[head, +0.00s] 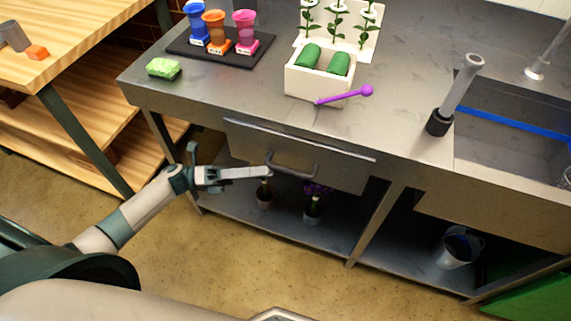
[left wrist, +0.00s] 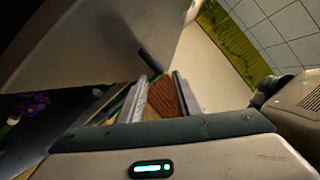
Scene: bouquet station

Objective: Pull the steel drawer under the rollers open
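The steel drawer (head: 330,169) sits under the counter, below the white box with two green rollers (head: 309,56). Its front looks close to flush with the counter. Its grey bar handle (head: 296,173) runs across the front. My left gripper (head: 268,172) comes in from the left, with its fingertips at the left end of the handle. In the left wrist view its two fingers (left wrist: 160,88) are apart, with the dark handle (left wrist: 150,61) just beyond the tips. I cannot tell whether they touch it. My right gripper is not in view.
On the counter (head: 215,95) are a green sponge (head: 163,68), a dark tray of coloured cups (head: 190,47) and a purple stick (head: 345,95). A wooden table (head: 75,50) is at left. Floor in front is clear.

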